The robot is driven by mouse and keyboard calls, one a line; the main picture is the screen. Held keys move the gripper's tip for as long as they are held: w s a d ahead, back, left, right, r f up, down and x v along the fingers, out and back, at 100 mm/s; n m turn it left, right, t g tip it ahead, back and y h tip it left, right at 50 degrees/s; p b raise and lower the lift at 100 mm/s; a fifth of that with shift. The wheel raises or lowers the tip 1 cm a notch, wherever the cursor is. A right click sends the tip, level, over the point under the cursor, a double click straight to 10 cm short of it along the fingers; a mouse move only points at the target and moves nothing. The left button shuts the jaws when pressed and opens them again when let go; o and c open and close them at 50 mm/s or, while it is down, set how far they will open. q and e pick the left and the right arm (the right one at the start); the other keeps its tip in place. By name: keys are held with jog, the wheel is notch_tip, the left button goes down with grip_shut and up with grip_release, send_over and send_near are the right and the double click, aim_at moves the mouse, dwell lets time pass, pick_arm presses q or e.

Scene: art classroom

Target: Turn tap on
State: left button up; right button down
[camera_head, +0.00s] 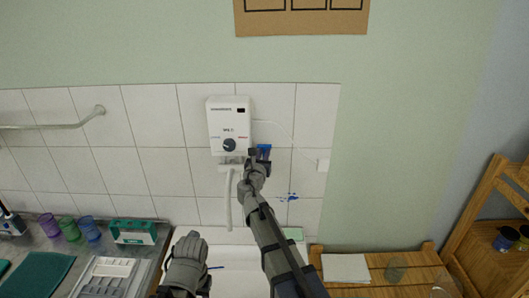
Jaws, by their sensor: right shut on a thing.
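The tap is mostly hidden behind my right gripper (258,157), just below and right of a white wall heater (229,125) with a dark dial. A small blue piece (265,148), which looks like the tap's handle, shows at the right gripper's tips. The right gripper is shut at the tap; its exact hold is hidden. A pale spout or hose (229,205) hangs down below the heater. I see no water running. My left gripper (187,250) is low, over the left side of the white sink (238,255), away from the tap; its jaws are not clear.
The counter on the left holds several coloured cups (70,229), a green-and-white box (133,232) and a white tray (105,278). A wooden table (415,260) with papers (346,267) is at right. A bent pipe (55,126) runs along the left wall.

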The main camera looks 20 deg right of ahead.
dwell(0.6)
jog(key=s+t+b, duration=0.1)
jog(key=b, duration=0.2)
jog(key=f+t+h+b, duration=0.1)
jog(key=b, duration=0.2)
jog(key=shift+s+a+m+h, duration=0.2)
jog(key=shift+s+m+h, duration=0.1)
jog(key=shift+s+m, duration=0.1)
jog(key=shift+s+a+r+t+b, duration=0.15)
jog(key=shift+s+r+t+b, duration=0.15)
jog(key=shift+t+b, duration=0.4)
jog(key=c, duration=0.9)
grip_release()
